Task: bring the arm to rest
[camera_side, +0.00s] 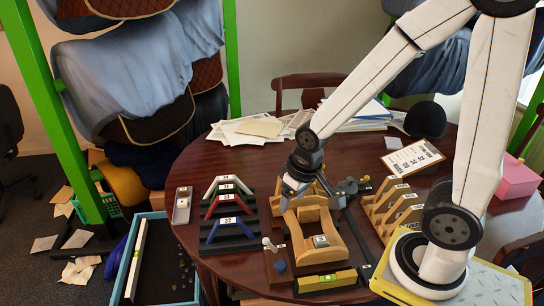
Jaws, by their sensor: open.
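My arm reaches in from the right, and my gripper (312,198) points down at the middle of the table. Its jaws are open, one finger on the left and one on the right. It is over the far end of a light wooden saddle tree (333,248), close to it; I cannot tell whether they touch. The tree lies on a dark wooden board. I see nothing held between the fingers.
Left of the tree stand angled gullet bars: white (229,183), red (222,202) and blue (228,229). A wooden slotted rack (391,205) is on the right, a yellow level (326,281) in front. Papers (250,128) lie behind. A blue tray (128,262) stands at lower left.

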